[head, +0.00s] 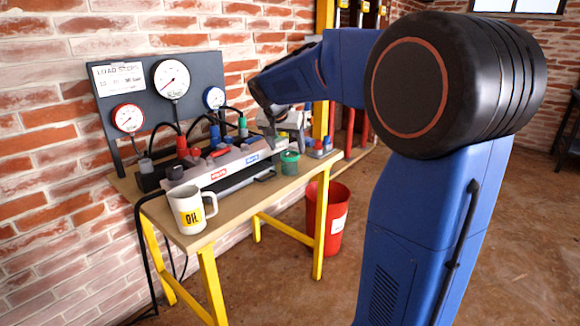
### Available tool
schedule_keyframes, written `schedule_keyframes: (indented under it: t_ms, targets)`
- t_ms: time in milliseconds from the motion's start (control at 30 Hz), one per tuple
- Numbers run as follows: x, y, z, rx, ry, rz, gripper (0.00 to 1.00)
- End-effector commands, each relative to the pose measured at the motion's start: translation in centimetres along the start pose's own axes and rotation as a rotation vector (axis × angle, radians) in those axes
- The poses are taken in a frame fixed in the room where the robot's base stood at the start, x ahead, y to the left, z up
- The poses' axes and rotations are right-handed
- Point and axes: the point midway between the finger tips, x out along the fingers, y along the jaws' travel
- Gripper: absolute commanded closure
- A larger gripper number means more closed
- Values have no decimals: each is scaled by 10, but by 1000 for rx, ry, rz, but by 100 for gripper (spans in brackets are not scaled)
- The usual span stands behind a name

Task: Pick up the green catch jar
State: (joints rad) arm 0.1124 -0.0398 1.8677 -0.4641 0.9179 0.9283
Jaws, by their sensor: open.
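The green catch jar (289,163) stands upright on the wooden bench top, near its right front edge, beside the grey manifold block. My blue arm reaches in from the right. My gripper (275,140) is over the bench just above and left of the jar, its fingers pointing down. The gripper is open. The fingers are small and dark against the block, so I cannot tell whether they touch the jar.
A white mug marked OIL (188,210) stands at the bench's front left. The grey block (225,166) with hoses and fittings fills the bench's middle. A gauge panel (150,85) stands behind. Small blue and red items (318,148) sit right of the jar. A red bucket (330,222) is on the floor.

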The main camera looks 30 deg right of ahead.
Motion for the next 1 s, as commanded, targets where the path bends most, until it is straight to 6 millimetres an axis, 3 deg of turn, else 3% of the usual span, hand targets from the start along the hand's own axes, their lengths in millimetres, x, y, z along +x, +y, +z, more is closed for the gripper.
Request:
schedule_keyframes:
  t_ms: [100,367,700,967,1000]
  targets:
    - [13,0,0,0,-1,1,30]
    - [24,0,0,0,0,0,30]
    - [66,2,2,1,-2,1,30]
    - [69,1,2,1,0,-1,30]
    - [69,1,2,1,0,-1,39]
